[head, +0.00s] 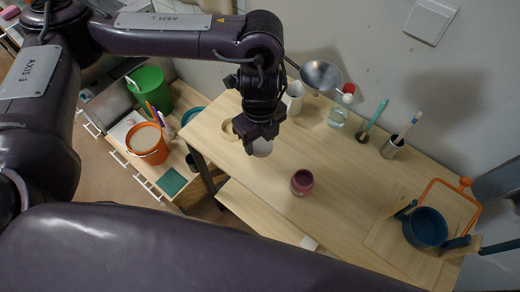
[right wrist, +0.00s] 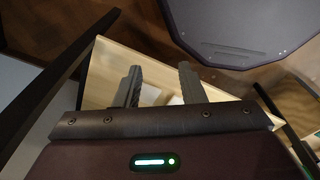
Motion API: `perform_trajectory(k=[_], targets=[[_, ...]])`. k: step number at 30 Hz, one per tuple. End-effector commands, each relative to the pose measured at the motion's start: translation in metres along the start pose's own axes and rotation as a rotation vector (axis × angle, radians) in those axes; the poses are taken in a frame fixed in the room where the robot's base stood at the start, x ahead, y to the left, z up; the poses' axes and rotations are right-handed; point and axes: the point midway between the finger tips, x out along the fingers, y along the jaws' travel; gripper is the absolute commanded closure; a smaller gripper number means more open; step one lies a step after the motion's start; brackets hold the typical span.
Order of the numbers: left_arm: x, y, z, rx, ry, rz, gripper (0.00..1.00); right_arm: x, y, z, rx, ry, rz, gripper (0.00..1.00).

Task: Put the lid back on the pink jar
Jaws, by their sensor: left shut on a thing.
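The pink jar (head: 302,182) stands upright on the wooden table, and its top looks dark and open. My left gripper (head: 262,137) is above the table, to the left of the jar and farther back. It is shut on a small pale grey thing, which I take to be the lid (head: 262,148); the fingers hide its upper part. The lid is apart from the jar. My right gripper (right wrist: 160,85) shows in the right wrist view with its two fingers apart and nothing held between them.
Along the wall stand a white container (head: 293,97), a metal funnel (head: 321,75), a bottle (head: 338,113), a brush (head: 374,117) and a metal cup (head: 392,147). A beige ring (head: 229,130) lies behind the left gripper. A blue pot (head: 425,229) stands at right. The table around the jar is clear.

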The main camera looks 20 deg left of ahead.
Motion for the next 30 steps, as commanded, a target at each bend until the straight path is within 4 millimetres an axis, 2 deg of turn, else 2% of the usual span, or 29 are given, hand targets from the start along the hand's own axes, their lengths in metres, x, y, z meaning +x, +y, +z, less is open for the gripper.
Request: perform_trajectory(k=[3,9,15,24,30], targets=[[-0.024,-0.001,0.001,0.001,-0.004,-0.004,0.71,0.000,0.000,0.000,0.000,0.000,0.000,0.64],[-0.045,-0.001,0.000,0.001,-0.001,-0.001,0.71,0.001,0.000,0.000,0.000,0.000,0.000,0.64],[-0.052,0.000,0.000,0.000,0.001,0.001,0.71,0.001,0.000,0.000,0.000,0.000,0.000,0.64],[-0.053,0.000,0.000,0.000,0.001,0.001,0.71,0.001,0.000,0.000,0.000,0.000,0.000,0.64],[-0.052,0.000,0.000,-0.004,0.001,0.001,0.71,0.001,0.000,0.000,-0.001,0.000,0.000,0.37]])
